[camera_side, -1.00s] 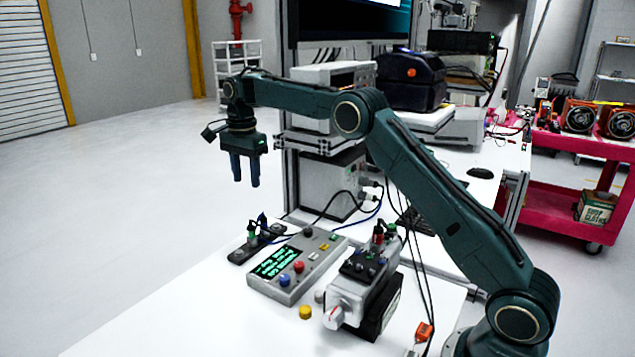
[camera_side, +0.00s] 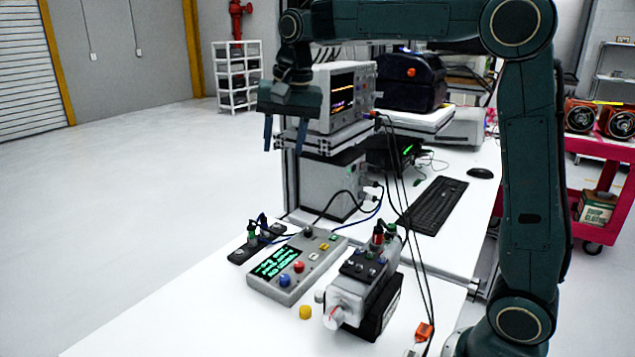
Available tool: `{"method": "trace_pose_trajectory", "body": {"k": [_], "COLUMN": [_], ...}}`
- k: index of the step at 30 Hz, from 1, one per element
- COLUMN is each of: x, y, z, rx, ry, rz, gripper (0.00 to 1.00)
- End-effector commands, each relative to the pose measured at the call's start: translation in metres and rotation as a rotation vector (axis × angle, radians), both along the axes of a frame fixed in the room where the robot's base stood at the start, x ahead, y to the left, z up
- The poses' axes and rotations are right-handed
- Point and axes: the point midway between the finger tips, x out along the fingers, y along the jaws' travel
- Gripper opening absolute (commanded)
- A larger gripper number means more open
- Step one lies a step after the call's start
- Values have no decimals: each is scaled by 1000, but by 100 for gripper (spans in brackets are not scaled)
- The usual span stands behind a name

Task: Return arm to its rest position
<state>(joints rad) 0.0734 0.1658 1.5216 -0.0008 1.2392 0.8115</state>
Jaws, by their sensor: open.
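My gripper (camera_side: 283,134) hangs at the upper middle of the side view, fingers pointing down. Its two dark blue fingers are spread apart with nothing between them. It is well above the white bench (camera_side: 190,305), in front of the oscilloscope's left part in the picture. My upper arm stands nearly upright at the right, and my forearm runs level along the top edge of the view.
On the bench are a grey control box (camera_side: 297,264) with a green display, a servo unit (camera_side: 362,294), a dark connector strip (camera_side: 257,243) and a yellow cap (camera_side: 305,312). An oscilloscope (camera_side: 340,98) stands on a shelf behind. Cables hang beside the keyboard (camera_side: 435,205).

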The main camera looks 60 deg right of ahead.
Motion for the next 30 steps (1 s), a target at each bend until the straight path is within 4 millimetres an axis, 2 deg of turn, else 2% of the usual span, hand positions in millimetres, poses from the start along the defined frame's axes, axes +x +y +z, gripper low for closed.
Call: {"method": "trace_pose_trajectory", "body": {"k": [1, 6, 14, 23, 30], "x": [-13, -51, -110, -177, -226], "y": [2, 9, 18, 26, 30], "z": [4, 10, 8, -11, -37], "rx": [-8, -37, -89, -160, -224], "ry": [-13, -49, -103, -165, -212], "rz": [32, 151, 328, 530, 687], "gripper": [44, 44, 44, 44, 44]}}
